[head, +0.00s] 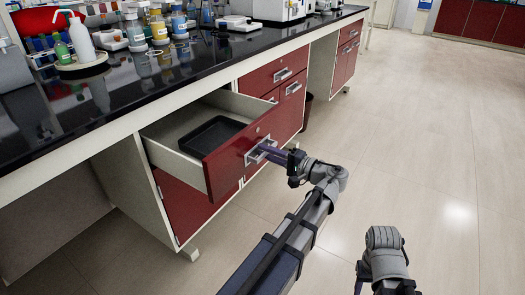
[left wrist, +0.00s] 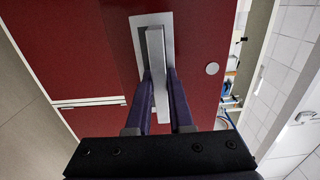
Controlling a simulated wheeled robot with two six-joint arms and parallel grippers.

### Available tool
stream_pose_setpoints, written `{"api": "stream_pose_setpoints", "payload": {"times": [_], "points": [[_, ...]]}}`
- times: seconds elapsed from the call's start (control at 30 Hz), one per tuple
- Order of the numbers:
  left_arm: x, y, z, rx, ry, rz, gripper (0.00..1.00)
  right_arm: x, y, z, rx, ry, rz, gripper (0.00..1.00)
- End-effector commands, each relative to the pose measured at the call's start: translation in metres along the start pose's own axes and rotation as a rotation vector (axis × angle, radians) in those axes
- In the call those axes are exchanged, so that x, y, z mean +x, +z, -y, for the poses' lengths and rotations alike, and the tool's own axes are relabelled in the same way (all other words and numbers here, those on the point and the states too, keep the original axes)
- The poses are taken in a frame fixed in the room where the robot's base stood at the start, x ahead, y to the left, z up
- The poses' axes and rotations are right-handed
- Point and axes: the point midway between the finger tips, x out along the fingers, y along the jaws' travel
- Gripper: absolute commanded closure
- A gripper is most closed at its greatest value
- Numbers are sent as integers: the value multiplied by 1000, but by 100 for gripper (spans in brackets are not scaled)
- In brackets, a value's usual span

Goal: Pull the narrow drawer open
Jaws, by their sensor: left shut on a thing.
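The narrow drawer (head: 228,163) has a dark red front and pale sides. It stands pulled out from under the black bench top, with a black tray (head: 212,136) lying inside. Its metal handle (head: 254,157) sits on a light plate on the front. My left gripper (head: 266,152) is shut on this handle. In the left wrist view, the two purple fingers (left wrist: 160,92) lie on either side of the handle bar (left wrist: 157,60). My right arm shows only in part at the lower right of the head view, and its gripper is out of the picture.
The bench top (head: 180,70) carries bottles, racks and instruments. More red drawers and doors (head: 287,90) with metal handles stand beyond the open drawer. A dark bin (head: 307,108) stands by the cabinet. The pale floor (head: 420,130) to the right is clear.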

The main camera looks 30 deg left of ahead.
Motion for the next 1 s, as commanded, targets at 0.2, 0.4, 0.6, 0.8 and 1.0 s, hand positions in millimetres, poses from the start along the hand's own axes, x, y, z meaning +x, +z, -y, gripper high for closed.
{"api": "stream_pose_setpoints", "payload": {"times": [0.2,0.4,0.6,0.8,1.0], "points": [[-4,1,0,0,1,2,100,0,0,0,0,0,0,50],[-4,1,0,0,1,2,100,0,0,0,0,0,0,50],[-4,0,0,0,0,1,62,0,0,0,0,0,0,50],[-4,0,0,0,0,1,50,0,0,0,0,0,0,50],[-7,0,0,0,0,-1,50,0,0,0,0,0,0,50]]}}
